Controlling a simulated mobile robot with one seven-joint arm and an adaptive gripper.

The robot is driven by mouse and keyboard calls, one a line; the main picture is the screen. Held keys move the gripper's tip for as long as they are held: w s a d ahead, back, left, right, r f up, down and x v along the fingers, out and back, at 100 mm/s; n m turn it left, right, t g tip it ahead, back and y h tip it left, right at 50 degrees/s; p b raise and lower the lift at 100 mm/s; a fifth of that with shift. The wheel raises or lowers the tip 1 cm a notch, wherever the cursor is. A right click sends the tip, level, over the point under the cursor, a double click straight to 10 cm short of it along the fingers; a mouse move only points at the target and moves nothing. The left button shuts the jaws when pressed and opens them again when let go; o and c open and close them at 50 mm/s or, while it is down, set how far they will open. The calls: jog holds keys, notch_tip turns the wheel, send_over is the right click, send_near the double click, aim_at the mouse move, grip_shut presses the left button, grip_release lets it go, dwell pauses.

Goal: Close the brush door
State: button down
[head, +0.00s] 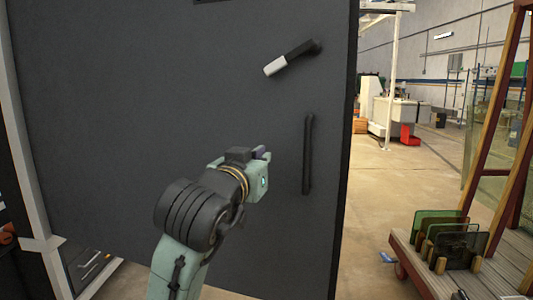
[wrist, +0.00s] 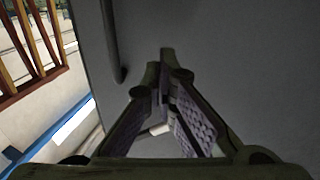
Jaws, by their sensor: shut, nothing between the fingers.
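The door is a large dark grey panel (head: 120,90) that fills the left and middle of the head view. Its right edge stands free against the room behind. A lever with a pale tip (head: 290,57) is at its upper right, and a dark upright bar handle (head: 307,155) is below. My gripper (head: 262,153) is in front of the panel, left of the bar handle; my arm mostly hides it. In the wrist view my gripper (wrist: 164,70) has its fingertips together and empty, facing the grey panel. The bar handle (wrist: 112,42) is to their left. Contact cannot be told.
A wooden rack cart (head: 430,265) with several glass panes (head: 445,235) stands at right. The concrete floor (head: 385,195) is open between door and cart. A pale frame post (head: 22,150) runs along the far left.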

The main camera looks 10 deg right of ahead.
aim_at(282, 142)
jog(key=p+x, duration=0.3)
jog(key=x, duration=0.8)
jog(key=shift+w+d+r, duration=0.1)
jog(key=shift+w+r, duration=0.05)
jog(key=shift+w+d, duration=0.3)
jog(key=shift+w, duration=0.3)
